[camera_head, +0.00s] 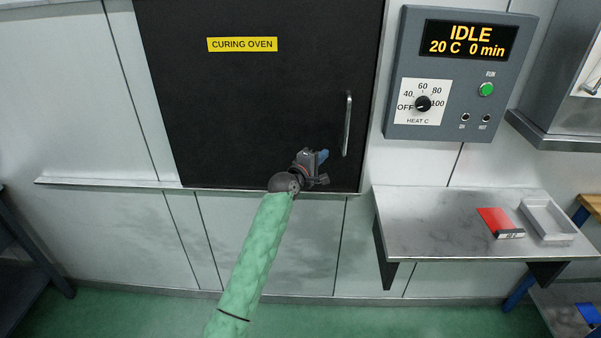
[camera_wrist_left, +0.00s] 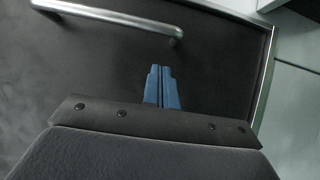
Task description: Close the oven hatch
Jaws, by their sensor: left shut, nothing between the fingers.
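The oven hatch (camera_head: 250,105) is a dark panel with a yellow CURING OVEN label and a vertical metal handle (camera_head: 347,124) near its right edge. It looks about flush with the wall; I cannot tell whether a small gap is left. My left gripper (camera_head: 322,157) is in front of the hatch's lower right part, just left of the handle's lower end, with its blue fingers shut and empty. In the left wrist view the shut fingers (camera_wrist_left: 162,85) point at the dark hatch face (camera_wrist_left: 215,75), with the handle (camera_wrist_left: 115,18) beyond them. Contact cannot be told. My right gripper is not in view.
A control panel (camera_head: 455,75) reading IDLE, 20 C, 0 min is on the wall right of the hatch. Below it a metal shelf (camera_head: 430,220) holds a red item (camera_head: 498,222) and a grey tray (camera_head: 548,232). A thin ledge (camera_head: 110,183) runs left of the hatch's bottom edge.

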